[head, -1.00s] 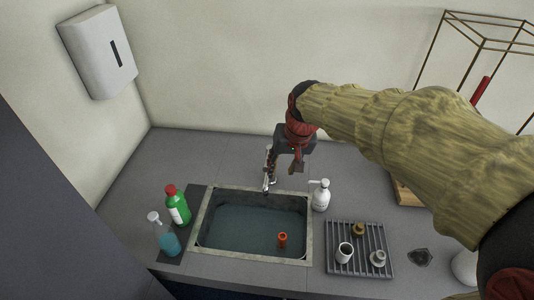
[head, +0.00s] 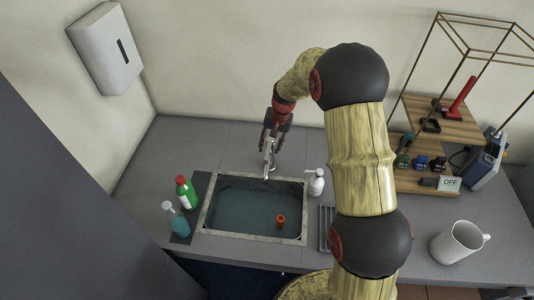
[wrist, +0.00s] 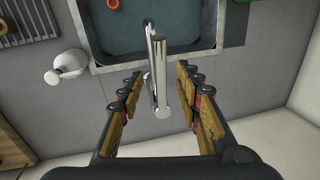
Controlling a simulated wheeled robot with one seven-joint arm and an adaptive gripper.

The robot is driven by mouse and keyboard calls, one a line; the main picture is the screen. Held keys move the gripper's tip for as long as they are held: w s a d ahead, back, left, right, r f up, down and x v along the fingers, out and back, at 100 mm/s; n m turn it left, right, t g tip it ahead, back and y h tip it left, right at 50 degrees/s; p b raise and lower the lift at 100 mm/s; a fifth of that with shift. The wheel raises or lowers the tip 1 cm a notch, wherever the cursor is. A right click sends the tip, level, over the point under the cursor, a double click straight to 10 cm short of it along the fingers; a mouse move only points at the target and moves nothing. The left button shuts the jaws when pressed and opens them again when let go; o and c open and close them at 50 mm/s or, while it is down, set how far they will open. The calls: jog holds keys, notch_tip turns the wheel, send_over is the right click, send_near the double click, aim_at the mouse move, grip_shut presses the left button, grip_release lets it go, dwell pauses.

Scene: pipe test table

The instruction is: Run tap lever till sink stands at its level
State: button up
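The sink (head: 250,237) is a grey basin set in the counter, with dark bluish water (head: 240,207) in it; I cannot tell a level mark. A short orange tube (head: 280,221) stands in the water near the front right. The chrome tap (head: 268,163) rises behind the sink's back rim, and it also shows in the wrist view (wrist: 158,85). My gripper (wrist: 158,76) is open, with one finger on each side of the tap, apparently clear of it. In the head view my gripper (head: 269,140) hangs at the tap and partly hides it. No running stream is visible.
A white pump bottle (head: 316,183) stands right of the sink. A green bottle (head: 186,193) and a blue spray bottle (head: 176,219) stand at its left.

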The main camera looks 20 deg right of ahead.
aim_at(268, 154)
jog(key=f, duration=0.4)
jog(key=a+f+p, duration=0.1)
jog(key=f, duration=0.1)
jog(key=shift+w+f, duration=0.3)
jog(key=shift+f, duration=0.05)
jog(key=shift+c, duration=0.8)
grip_shut()
